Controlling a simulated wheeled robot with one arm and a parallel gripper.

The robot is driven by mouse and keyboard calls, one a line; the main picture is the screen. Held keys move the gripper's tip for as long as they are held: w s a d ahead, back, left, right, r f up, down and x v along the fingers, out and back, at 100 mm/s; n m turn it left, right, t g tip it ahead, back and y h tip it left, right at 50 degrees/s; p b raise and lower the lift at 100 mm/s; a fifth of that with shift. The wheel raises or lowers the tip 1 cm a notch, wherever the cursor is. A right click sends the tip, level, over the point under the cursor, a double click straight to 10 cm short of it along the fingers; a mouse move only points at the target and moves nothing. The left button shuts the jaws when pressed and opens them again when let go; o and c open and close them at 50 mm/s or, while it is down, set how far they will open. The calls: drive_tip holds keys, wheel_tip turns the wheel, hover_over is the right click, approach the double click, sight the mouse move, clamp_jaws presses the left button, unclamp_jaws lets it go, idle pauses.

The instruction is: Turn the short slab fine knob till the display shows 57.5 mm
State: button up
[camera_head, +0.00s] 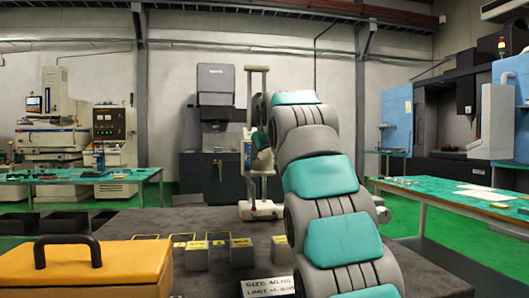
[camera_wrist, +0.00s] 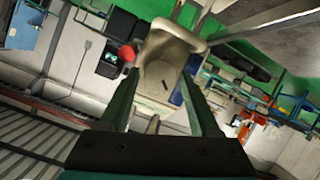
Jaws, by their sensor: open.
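A pale upright measuring stand (camera_head: 256,90) with a wide base (camera_head: 262,210) stands on the dark table, partly behind my arm. A small panel (camera_head: 247,155) on its column may be the display; no number is readable. My gripper (camera_wrist: 160,78) is open in the wrist view, with nothing gripped. A beige rounded body (camera_wrist: 168,62) with a small dark mark shows beyond and between its fingers. A red round knob-like part (camera_wrist: 127,52) is beside the left finger; whether it is the fine knob I cannot tell. In the head view my arm hides the gripper.
Grey blocks (camera_head: 196,256) stand in a row on the dark table (camera_head: 135,222), near yellow-outlined places. A white size card (camera_head: 267,286) lies in front. An orange case (camera_head: 85,272) with a black handle fills the front left. Black trays (camera_head: 62,222) are at the left.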

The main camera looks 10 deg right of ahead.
drive_tip(key=b+v, duration=0.1)
drive_tip(key=v, duration=0.6)
drive_tip(key=shift+s, duration=0.4)
drive_tip(key=shift+a+r, duration=0.1)
drive_tip(key=shift+r, duration=0.05)
